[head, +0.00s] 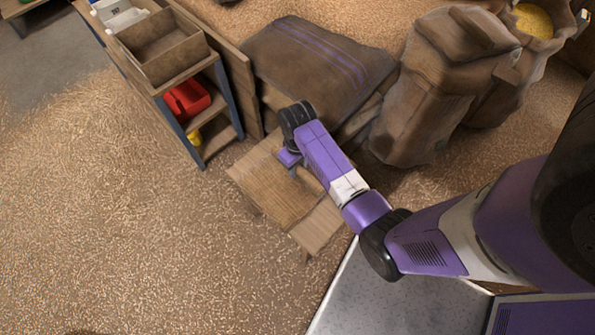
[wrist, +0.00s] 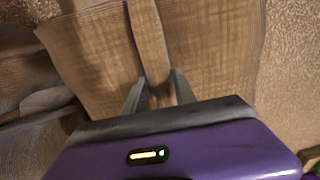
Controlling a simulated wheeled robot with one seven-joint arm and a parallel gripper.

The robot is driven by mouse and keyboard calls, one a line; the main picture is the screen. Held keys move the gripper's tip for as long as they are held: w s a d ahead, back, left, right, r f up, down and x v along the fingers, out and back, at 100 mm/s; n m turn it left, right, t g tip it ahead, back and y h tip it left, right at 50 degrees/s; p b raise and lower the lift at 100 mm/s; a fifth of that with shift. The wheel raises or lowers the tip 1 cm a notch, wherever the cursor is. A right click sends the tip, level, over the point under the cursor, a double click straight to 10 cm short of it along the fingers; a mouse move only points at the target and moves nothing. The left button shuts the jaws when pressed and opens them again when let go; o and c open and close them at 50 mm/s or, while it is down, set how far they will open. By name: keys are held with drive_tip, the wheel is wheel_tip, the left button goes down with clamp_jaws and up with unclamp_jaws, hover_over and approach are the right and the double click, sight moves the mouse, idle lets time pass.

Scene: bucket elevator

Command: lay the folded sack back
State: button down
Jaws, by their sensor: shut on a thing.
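The folded sack (head: 262,188) is a flat piece of tan woven cloth, below the middle of the head view. It also fills much of the wrist view (wrist: 215,50). My gripper (head: 292,174) is over the sack, by its right part, and partly hidden by my arm. In the wrist view my gripper (wrist: 155,88) has its two grey fingers on either side of a raised strip of the cloth, shut on it. A lighter flap of cloth hangs toward the lower right. I cannot tell whether the sack touches the floor.
A large brown sack with purple stripes (head: 300,62) lies just behind. Bulging upright sacks (head: 425,100) stand to the right. A wooden shelf (head: 215,125) with a red bin (head: 187,100) stands at the upper left. The grain-strewn floor (head: 110,230) at left is clear.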

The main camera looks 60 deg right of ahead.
sight(297, 173)
drive_tip(key=shift+f+b, duration=0.45)
drive_tip(key=shift+f, duration=1.7)
drive_tip(key=shift+f, duration=0.15)
drive_tip(key=c, duration=1)
unclamp_jaws()
